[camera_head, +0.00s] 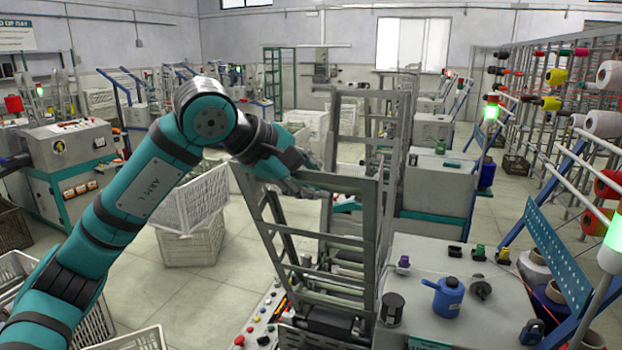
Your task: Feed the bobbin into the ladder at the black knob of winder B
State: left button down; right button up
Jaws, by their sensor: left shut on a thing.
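My left gripper (303,180) is at the upper end of a grey metal ladder (371,225), just above its top bar. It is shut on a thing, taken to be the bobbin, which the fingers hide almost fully. The ladder stands tilted at the left side of the nearest grey winder (440,285). I cannot read which letter the winder bears. My right gripper is out of view.
A blue canister (448,297) and a black cylinder (392,309) stand on the winder top. A second ladder frame (345,120) rises behind. White crates (190,245) stand on the floor at left. A bobbin rack (575,130) fills the right. Open floor lies left of the ladder.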

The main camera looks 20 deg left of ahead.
pick_arm(q)
jog(key=shift+f, duration=0.15)
jog(key=shift+w+f+b, duration=0.4)
jog(key=shift+f+b, duration=0.2)
jog(key=shift+f, duration=0.25)
jog(key=shift+w+f+b, duration=0.45)
jog(key=shift+f+b, duration=0.15)
jog(key=shift+f, duration=0.3)
jog(key=shift+w+f+b, duration=0.4)
jog(key=shift+f+b, duration=0.2)
jog(key=shift+f, duration=0.25)
jog(key=shift+f, duration=0.1)
jog(key=shift+w+f+b, duration=0.3)
jog(key=shift+f+b, duration=0.1)
jog(key=shift+f, duration=0.25)
jog(key=shift+w+f+b, duration=0.3)
jog(key=shift+f+b, duration=0.15)
jog(key=shift+f, duration=0.15)
jog(key=shift+w+f+b, duration=0.3)
jog(key=shift+f+b, duration=0.1)
jog(key=shift+f, duration=0.25)
jog(key=c, duration=0.8)
grip_release()
jog(key=shift+s+r, duration=0.1)
jog(key=shift+r, duration=0.05)
